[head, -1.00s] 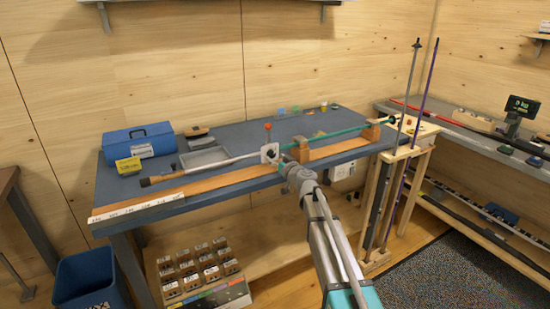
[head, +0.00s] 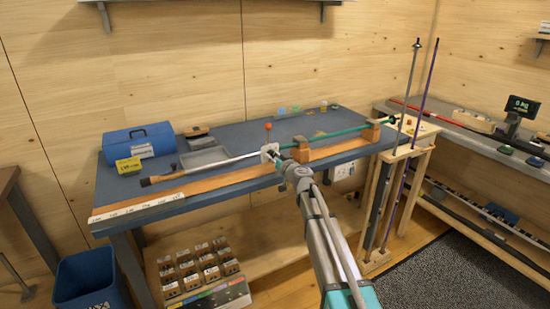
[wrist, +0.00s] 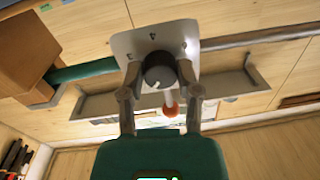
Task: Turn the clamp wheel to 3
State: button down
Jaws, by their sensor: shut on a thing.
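The clamp wheel (wrist: 158,70) is a dark round knob on a pale plate (wrist: 125,45) with numbers in the wrist view. A 4 shows on the plate above the wheel; the other marks are too small or covered to read. My gripper (wrist: 159,78) has a finger on each side of the wheel and is shut on it. In the head view my gripper (head: 281,161) is at the white clamp plate (head: 268,150) on the bench and hides the wheel. I cannot tell which number the wheel points to.
A red ball (head: 268,126) on a stalk stands at the clamp. A ski pole (head: 335,133) with a green section runs along the wooden rail (head: 215,182). A blue toolbox (head: 138,138) and grey tray (head: 206,157) sit on the bench. Upright poles (head: 405,120) stand at the right.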

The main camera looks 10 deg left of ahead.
jog(key=shift+d, duration=0.2)
jog(key=shift+a, duration=0.1)
jog(key=shift+m, duration=0.3)
jog(key=m, duration=0.7)
jog(key=shift+m+b, duration=0.35)
jog(key=shift+m, duration=0.05)
jog(key=m, duration=0.3)
jog(key=shift+a+m+t, duration=0.1)
jog(key=shift+m+t, duration=0.2)
jog(key=shift+t, duration=0.1)
jog(key=shift+r+m, duration=0.1)
jog(key=shift+m, duration=1.9)
